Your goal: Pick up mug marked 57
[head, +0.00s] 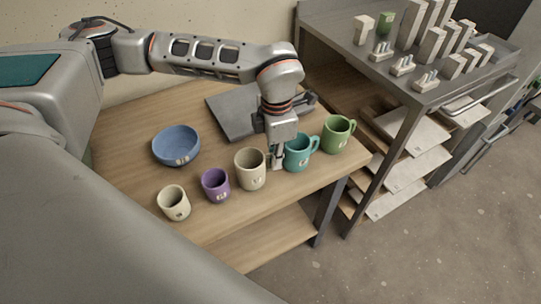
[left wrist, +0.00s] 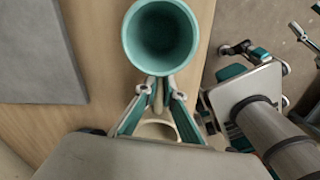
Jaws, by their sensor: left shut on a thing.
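A larger beige mug (head: 250,170) stands upright on the wooden table (head: 130,120). Its mark is too small to read with certainty. My left gripper (head: 276,160) points down between this mug and a teal mug (head: 298,153), and is shut on the beige mug's handle. The fingers mostly hide the handle. In the left wrist view, part of the beige mug's rim (left wrist: 158,127) shows between the fingers. The teal mug (left wrist: 160,38) is just ahead of the fingertips. My right gripper is in neither view.
A green mug (head: 337,134) stands right of the teal one. A purple mug (head: 215,186), a small cream mug (head: 174,204) and a blue bowl (head: 176,146) stand to the left. A grey slab (head: 229,112) lies behind. A metal rack (head: 400,95) borders the table's right.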

